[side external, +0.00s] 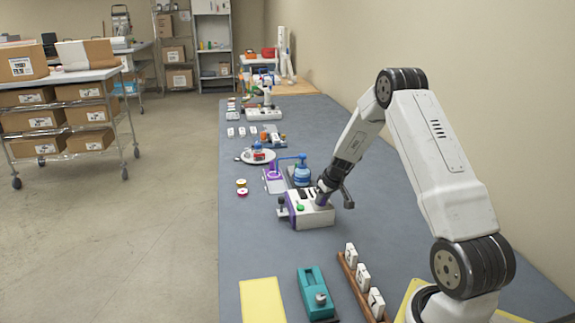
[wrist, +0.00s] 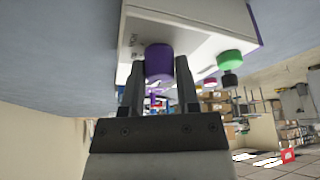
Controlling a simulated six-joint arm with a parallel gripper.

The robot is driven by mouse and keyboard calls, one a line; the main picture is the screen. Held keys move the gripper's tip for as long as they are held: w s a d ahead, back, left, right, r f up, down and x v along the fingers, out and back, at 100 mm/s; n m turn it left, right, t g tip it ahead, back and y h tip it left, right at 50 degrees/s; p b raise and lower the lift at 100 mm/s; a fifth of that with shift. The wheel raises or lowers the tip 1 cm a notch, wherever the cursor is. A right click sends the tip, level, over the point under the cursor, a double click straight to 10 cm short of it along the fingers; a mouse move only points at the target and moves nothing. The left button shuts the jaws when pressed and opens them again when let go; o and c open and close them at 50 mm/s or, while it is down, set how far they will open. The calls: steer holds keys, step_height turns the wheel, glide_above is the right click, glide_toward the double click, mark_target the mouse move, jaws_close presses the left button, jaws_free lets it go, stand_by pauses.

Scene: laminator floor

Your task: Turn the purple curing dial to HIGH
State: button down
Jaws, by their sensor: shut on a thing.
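The purple curing dial (wrist: 159,60) is a round knob on the face of a white and purple machine (wrist: 195,37). In the wrist view my gripper (wrist: 160,68) has one finger on each side of the dial and is shut on it. Small dark lettering shows on the white face beside the dial, too blurred to read, so I cannot tell the dial's setting. In the side view the machine (side external: 318,219) stands on the grey bench, with my gripper (side external: 322,196) reaching down to its top. The dial is mostly hidden there by the gripper.
A green button (wrist: 231,60) sits on the machine near the dial. A blue and purple device (side external: 302,176) stands just behind the machine. A teal tool (side external: 315,290) and a wooden rack of white blocks (side external: 362,283) lie in front. Bare bench lies between.

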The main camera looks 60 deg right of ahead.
steer(key=shift+m+g+h, duration=0.3)
steer(key=shift+m, duration=0.6)
steer(key=shift+a+m+g+h, duration=0.1)
steer(key=shift+m+g+h, duration=0.35)
steer(key=shift+m, duration=1.25)
steer(key=shift+m+g+h, duration=0.25)
steer(key=shift+m+h, duration=0.1)
steer(key=shift+m, duration=0.75)
steer(key=shift+w+m+g+h, duration=0.1)
steer(key=shift+m+g+h, duration=0.25)
steer(key=shift+m, duration=0.95)
steer(key=m+g, duration=0.2)
steer(key=m, duration=0.3)
steer(key=shift+w+a, duration=0.1)
steer(key=m+g, duration=0.2)
steer(key=m, duration=0.3)
steer(key=shift+c, duration=1.7)
jaws_free()
